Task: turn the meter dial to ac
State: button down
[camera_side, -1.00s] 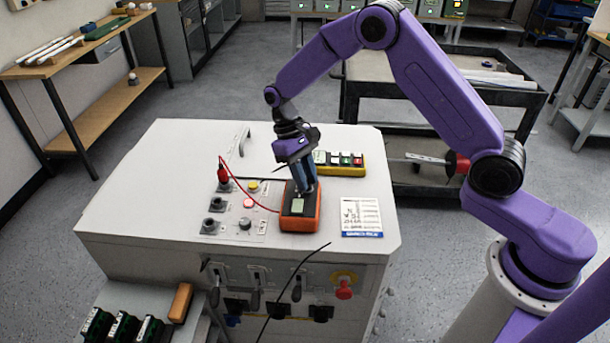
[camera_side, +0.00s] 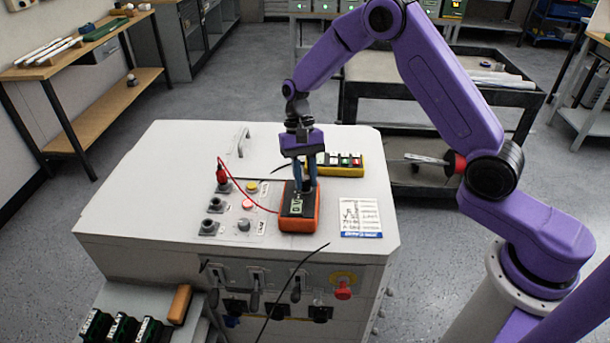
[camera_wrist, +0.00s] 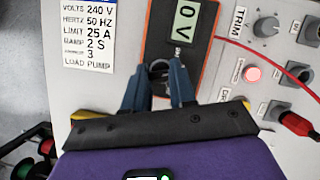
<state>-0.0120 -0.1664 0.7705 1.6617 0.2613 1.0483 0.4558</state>
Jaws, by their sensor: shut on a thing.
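The meter (camera_side: 298,224) is an orange-edged handheld box with a dark face, lying on top of the pale cabinet. Its lit display (camera_wrist: 185,22) reads "0 V" in the wrist view. The dark round dial (camera_wrist: 159,70) sits below the display, partly hidden by my fingers. My gripper (camera_side: 304,186) points down over the far part of the meter. In the wrist view my gripper (camera_wrist: 157,75) has one blue finger on each side of the dial, shut on it. The dial's pointer and its markings cannot be made out.
A red lead (camera_side: 246,198) runs from a red plug (camera_side: 222,172) to the meter. A printed card (camera_side: 359,217) lies to the right. A yellow button box (camera_side: 335,162) is behind. Knobs, sockets and a lit red button (camera_wrist: 252,74) sit beside the meter.

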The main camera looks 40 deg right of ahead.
dwell(0.4)
jog(key=c, duration=0.9)
grip_release()
jog(key=v, duration=1.7)
jog(key=shift+w+r, duration=0.1)
jog(key=shift+r, duration=0.1)
jog(key=shift+a, duration=0.1)
